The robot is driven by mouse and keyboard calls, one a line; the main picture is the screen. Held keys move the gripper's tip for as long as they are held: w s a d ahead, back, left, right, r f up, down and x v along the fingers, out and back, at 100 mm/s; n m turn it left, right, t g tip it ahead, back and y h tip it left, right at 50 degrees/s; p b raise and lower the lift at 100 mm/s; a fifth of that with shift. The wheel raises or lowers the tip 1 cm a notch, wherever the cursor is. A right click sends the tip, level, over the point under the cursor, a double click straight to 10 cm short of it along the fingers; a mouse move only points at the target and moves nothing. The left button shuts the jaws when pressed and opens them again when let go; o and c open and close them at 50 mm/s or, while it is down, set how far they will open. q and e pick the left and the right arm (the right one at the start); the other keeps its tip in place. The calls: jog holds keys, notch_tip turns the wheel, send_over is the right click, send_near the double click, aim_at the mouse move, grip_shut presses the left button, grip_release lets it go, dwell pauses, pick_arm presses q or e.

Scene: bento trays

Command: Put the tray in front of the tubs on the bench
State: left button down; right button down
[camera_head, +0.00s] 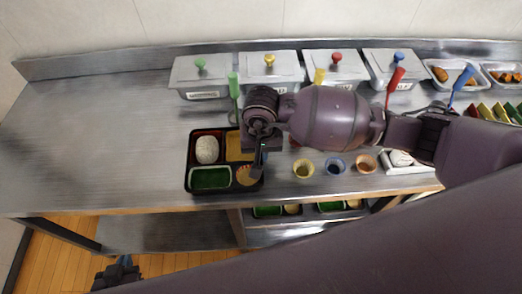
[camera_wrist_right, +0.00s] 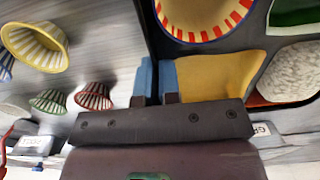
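The black tray (camera_head: 187,176) is at the front of the bench (camera_head: 100,130), left of centre. It holds white rice, a yellow food, a green food and a round item in an orange-striped cup. My right gripper (camera_head: 258,172) is at the tray's right side. In the right wrist view its blue fingertips (camera_wrist_right: 157,80) are close together on either side of the tray's wall (camera_wrist_right: 147,22). Several grey lidded tubs (camera_head: 200,78) with coloured knobs stand in a row at the back. My left gripper (camera_head: 118,272) is low, in front of the bench; its fingers are unclear.
Small cups in yellow (camera_head: 303,169), blue (camera_head: 335,167) and orange (camera_head: 365,163) stand right of the tray. Upright coloured handles stand before the tubs. Food trays (camera_head: 447,72) are at the right. The bench's left part is bare. More trays (camera_head: 268,211) sit on a lower shelf.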

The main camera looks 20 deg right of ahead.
jog(key=c, duration=1.3)
grip_release()
jog(key=shift+c, duration=0.2)
jog(key=shift+r, duration=0.15)
notch_tip(320, 180, up, 12)
jog(key=shift+s, duration=0.1)
